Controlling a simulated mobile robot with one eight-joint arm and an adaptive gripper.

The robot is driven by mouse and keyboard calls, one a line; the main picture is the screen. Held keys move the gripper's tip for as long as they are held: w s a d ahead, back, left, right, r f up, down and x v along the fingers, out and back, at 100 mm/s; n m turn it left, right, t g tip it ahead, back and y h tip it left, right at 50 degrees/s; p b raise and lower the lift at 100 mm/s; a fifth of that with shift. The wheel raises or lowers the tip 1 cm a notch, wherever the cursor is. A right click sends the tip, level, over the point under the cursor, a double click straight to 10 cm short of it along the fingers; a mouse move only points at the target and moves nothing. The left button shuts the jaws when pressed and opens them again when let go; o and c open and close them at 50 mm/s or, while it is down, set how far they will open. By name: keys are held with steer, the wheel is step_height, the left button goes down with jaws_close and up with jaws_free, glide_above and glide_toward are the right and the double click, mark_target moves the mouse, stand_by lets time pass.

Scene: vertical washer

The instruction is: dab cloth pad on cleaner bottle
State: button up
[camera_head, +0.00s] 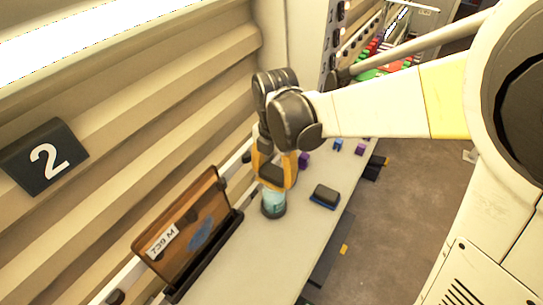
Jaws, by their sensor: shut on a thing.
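My gripper (273,183) points down with its orange fingers shut on a dark block, seemingly the cloth pad (272,173); the fingers hide much of it. Directly below stands a short, upright, clear blue-green bottle with a dark base, seemingly the cleaner bottle (273,205). Its top is hidden by the fingers and the held block. The block is at or just above the bottle top; I cannot tell whether they touch.
A dark block with a blue base (324,196) lies right of the bottle. A brown panel (190,228) marked "739 M", with a blue smear, leans in a black holder at left. Small purple and blue cubes (304,160) lie farther back. The near bench (245,265) is clear.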

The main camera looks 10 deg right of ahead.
mark_target(274, 171)
steer(key=shift+f+b, duration=0.65)
steer(key=shift+f, duration=0.1)
stand_by(0.5)
steer(key=shift+r, duration=0.15)
stand_by(0.4)
steer(key=shift+r+p, duration=2.35)
steer(key=shift+r, duration=1.05)
steer(key=shift+f, duration=0.1)
